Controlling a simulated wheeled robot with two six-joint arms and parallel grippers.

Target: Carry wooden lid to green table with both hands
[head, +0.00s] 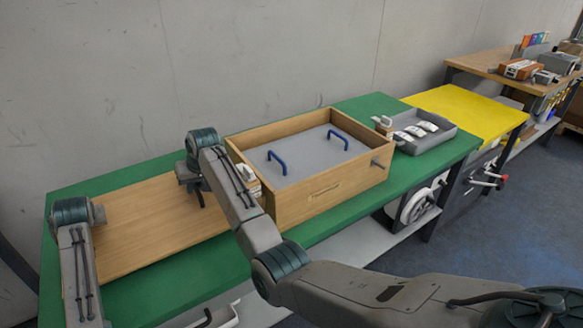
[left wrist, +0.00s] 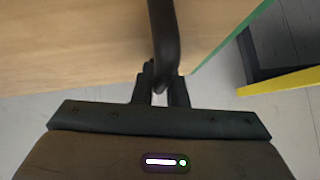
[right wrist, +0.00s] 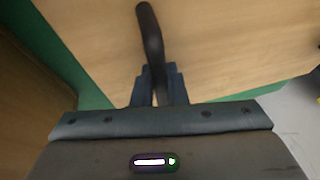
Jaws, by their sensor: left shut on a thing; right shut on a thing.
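The wooden lid (head: 150,225) is a flat light-brown board over the left part of the green table (head: 366,106). I cannot tell whether it rests on the table or hangs just above it. My right gripper (head: 198,190) is shut on a dark handle (right wrist: 150,32) of the lid, near its right end. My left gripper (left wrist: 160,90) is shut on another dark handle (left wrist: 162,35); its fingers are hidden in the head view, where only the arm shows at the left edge.
An open wooden box (head: 320,204) with a grey inner panel (head: 310,158) and two blue handles stands right of the lid, close to my right arm. A grey tray (head: 430,143) with white items is beyond it, then a yellow table (head: 465,108). A wall runs behind.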

